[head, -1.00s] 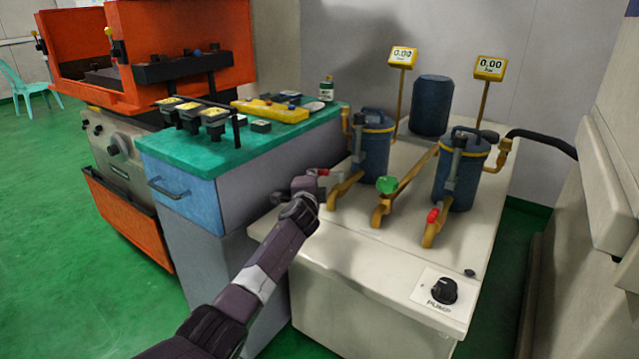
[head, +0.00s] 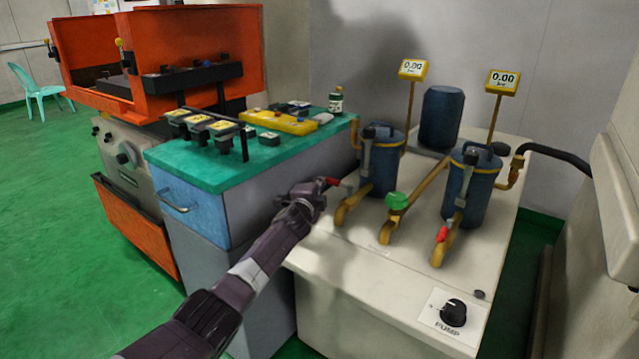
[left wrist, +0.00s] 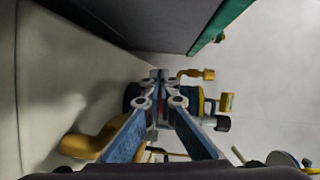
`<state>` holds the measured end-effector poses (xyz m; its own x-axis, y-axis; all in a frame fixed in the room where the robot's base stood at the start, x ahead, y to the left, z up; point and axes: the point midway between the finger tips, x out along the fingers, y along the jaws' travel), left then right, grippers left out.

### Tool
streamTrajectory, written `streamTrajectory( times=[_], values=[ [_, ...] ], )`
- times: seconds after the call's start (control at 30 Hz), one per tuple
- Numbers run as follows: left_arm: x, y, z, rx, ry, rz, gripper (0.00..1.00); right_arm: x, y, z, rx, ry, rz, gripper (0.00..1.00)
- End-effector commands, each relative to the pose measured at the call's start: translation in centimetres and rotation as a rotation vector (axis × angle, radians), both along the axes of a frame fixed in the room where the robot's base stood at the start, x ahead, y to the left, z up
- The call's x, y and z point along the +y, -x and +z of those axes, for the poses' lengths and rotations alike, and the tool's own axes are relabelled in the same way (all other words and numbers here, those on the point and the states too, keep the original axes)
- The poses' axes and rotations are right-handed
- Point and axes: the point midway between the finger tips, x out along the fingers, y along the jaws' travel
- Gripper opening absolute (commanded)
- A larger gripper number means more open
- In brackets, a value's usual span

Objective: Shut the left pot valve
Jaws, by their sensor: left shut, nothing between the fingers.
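The left pot (head: 383,168) is a blue canister on the white pump unit, with a yellow pipe (head: 350,204) at its lower front. A small red handle (head: 333,181), seemingly the left pot valve's, sticks out leftwards beside this pipe, partly hidden by my left gripper. My left gripper (left wrist: 160,74) is shut and empty, its fingertips together in the left wrist view. In the head view its dark wrist is just left of the red handle; whether it touches the handle I cannot tell. My right gripper is in neither view.
The right pot (head: 470,185) has its own red handle (head: 442,234), and a green knob (head: 397,201) sits on the middle pipe. Two yellow gauges read 0.00. The green-topped cabinet (head: 215,165) stands close left of my arm.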

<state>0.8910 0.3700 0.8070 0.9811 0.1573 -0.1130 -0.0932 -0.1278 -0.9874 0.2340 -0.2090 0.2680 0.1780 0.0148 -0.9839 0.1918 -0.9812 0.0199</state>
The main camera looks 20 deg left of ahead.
Motion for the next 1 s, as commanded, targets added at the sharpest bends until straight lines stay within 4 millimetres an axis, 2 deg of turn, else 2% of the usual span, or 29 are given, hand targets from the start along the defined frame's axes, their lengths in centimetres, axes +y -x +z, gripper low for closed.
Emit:
streamTrajectory(
  times=[0.63,1.0],
  values=[
    [0.1,0.1,0.8,-0.012,0.0,0.001,0.0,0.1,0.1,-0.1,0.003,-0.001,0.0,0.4],
    [-0.4,3.0,0.7,-0.007,-0.003,0.0,0.0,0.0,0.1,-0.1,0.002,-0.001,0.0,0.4]
  ],
)
